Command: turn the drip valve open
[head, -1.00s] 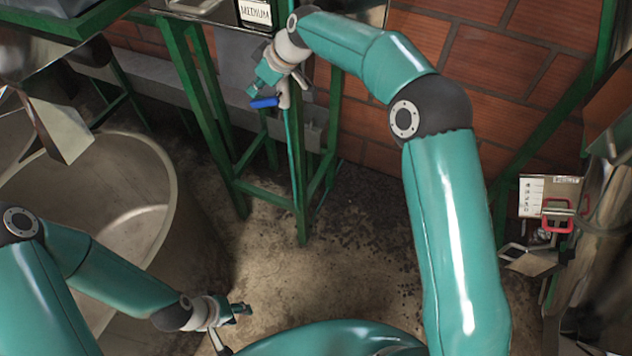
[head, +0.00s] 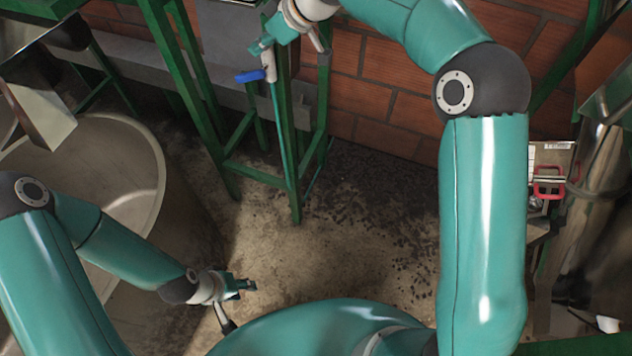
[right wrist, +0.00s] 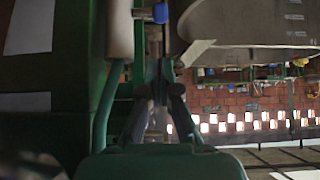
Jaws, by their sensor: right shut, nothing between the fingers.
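The drip valve has a blue lever handle (head: 249,76) that sticks out to the left, about level in the picture, from a pale body (head: 269,66) beside a green frame post. My right gripper (head: 258,46) is shut and empty, just above the handle and apart from it in the head view. In the right wrist view the blue handle (right wrist: 160,13) shows at the top, beyond the closed fingertips (right wrist: 165,68), beside a pale pipe (right wrist: 120,30). My left gripper (head: 249,285) hangs low over the floor, far from the valve; its finger gap is unclear.
A green frame (head: 292,180) stands around the valve, with a brick wall (head: 385,85) behind. A big round tank (head: 140,150) is at the left. A red latch (head: 549,182) is on equipment at the right.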

